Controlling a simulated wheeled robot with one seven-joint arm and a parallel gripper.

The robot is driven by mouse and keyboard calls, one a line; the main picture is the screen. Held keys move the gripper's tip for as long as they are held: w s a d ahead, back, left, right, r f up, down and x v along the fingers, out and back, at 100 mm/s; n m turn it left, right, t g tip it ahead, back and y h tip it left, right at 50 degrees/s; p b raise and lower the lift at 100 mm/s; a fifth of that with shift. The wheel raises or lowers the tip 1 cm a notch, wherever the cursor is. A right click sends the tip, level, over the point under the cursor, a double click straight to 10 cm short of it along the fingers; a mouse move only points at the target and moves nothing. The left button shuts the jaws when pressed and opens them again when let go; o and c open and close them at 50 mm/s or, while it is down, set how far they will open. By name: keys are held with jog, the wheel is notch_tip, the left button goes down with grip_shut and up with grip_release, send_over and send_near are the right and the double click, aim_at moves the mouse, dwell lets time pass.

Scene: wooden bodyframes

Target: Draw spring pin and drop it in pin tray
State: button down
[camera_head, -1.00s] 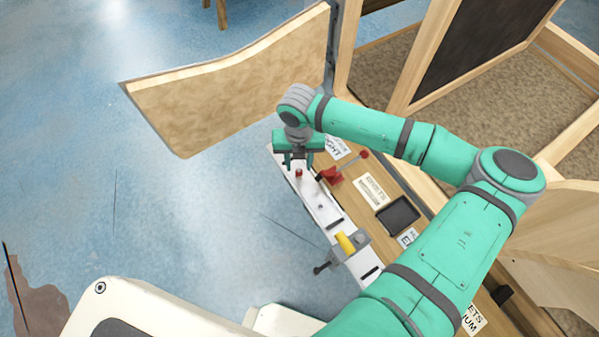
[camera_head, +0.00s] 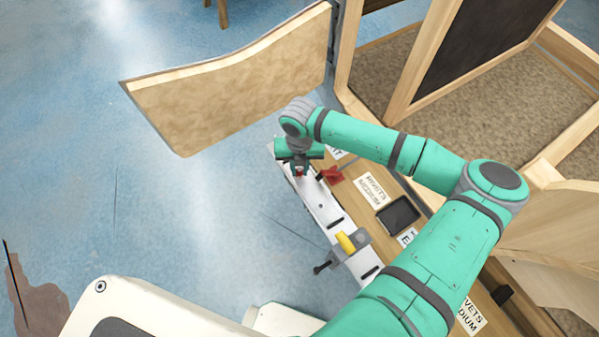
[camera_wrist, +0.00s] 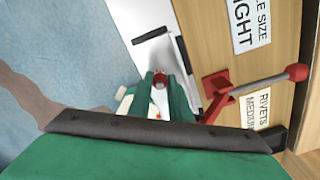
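The red-topped spring pin (camera_head: 299,172) stands at the far end of a white rail (camera_head: 318,206). It also shows in the wrist view (camera_wrist: 160,79), between the green fingers. My gripper (camera_head: 300,172) points down over the rail end, with its fingertips close on both sides of the pin, and looks shut on it. In the wrist view my gripper (camera_wrist: 160,88) hides the pin's lower part. A dark, empty square tray (camera_head: 398,216), likely the pin tray, lies on the wooden bench to the right of the rail.
A red lever clamp (camera_wrist: 225,92) stands close to the right of my gripper. Labels, including a rivets label (camera_head: 374,190), lie on the bench. A curved wooden panel (camera_head: 235,85) stands behind.

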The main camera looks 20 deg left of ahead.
aim_at(299, 170)
jog(key=shift+r, duration=0.75)
dwell(0.6)
jog(key=shift+r, duration=1.5)
